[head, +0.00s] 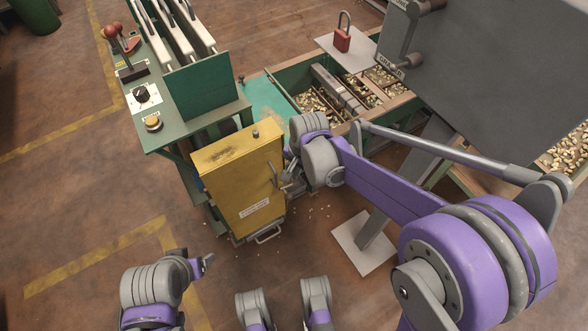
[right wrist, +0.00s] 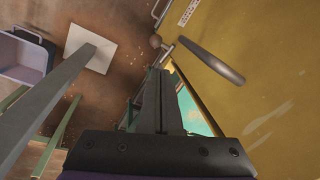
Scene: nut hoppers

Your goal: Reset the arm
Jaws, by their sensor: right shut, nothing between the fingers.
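My right arm (head: 395,187) reaches in from the right, bent, over the floor to the yellow cabinet (head: 238,175). My right gripper (head: 284,180) is beside the cabinet's right side, close to its grey handle (head: 272,172). In the right wrist view the gripper (right wrist: 163,78) is shut and empty, with the handle (right wrist: 212,62) on the yellow panel just to its right. Whether they touch is not clear. My left gripper (head: 208,261) is low at the bottom left over the floor, in front of the cabinet; its finger opening is not readable.
A green bench (head: 185,118) with knobs and levers stands behind the cabinet. Bins of nuts (head: 320,104) and a red padlock (head: 342,40) are at the back. A large grey panel (head: 480,60) and its post on a white base plate (head: 362,245) are at right. Floor at lower left is clear.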

